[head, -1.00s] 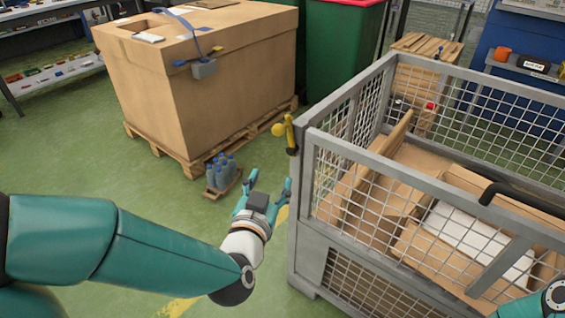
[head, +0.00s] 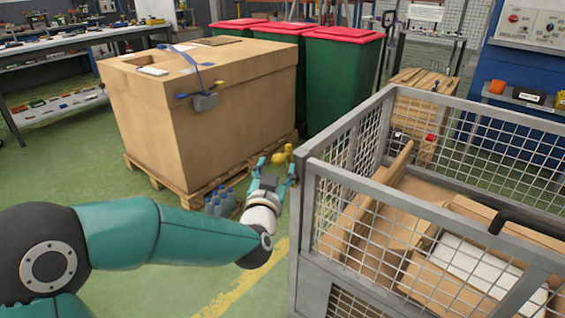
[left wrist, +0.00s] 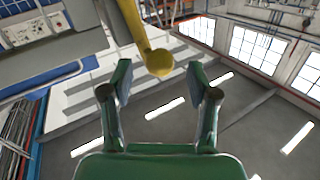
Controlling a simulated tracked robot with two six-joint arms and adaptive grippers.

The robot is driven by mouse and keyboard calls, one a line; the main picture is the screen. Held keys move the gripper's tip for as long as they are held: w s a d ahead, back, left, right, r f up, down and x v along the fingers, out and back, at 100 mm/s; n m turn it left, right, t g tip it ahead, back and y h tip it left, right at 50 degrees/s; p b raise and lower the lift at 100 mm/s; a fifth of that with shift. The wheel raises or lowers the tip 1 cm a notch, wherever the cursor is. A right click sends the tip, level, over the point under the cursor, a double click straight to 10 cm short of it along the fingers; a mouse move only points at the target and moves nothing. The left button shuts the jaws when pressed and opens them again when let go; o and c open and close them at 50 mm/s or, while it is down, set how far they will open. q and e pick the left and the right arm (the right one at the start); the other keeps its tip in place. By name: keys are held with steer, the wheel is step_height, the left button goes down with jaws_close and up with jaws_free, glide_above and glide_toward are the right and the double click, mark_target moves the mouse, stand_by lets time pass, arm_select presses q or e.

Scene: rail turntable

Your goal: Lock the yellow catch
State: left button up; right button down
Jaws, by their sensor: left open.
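The yellow catch (head: 284,155) sits at the near left corner post of the grey mesh cage (head: 309,230), with a round knob at its end. In the left wrist view the catch (left wrist: 158,62) comes down from the top and its knob lies between and just beyond my fingertips. My left gripper (head: 278,167) is open and empty, close below the catch in the head view. Its two fingers (left wrist: 158,84) stand apart on either side of the knob, with no clear contact. My right gripper is not in view.
The cage holds cardboard pieces (head: 365,205), and a black bar (head: 530,228) crosses its near right side. A large cardboard box (head: 205,120) on a pallet stands left of the gripper, with blue bottles (head: 220,202) beside it. Green bins (head: 340,80) stand behind.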

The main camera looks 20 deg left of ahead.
mark_target(277, 164)
arm_select(q)
steer(key=shift+w+a, duration=0.15)
steer(key=shift+w, duration=0.7)
steer(key=shift+w+a, duration=0.1)
steer(key=shift+w, duration=0.75)
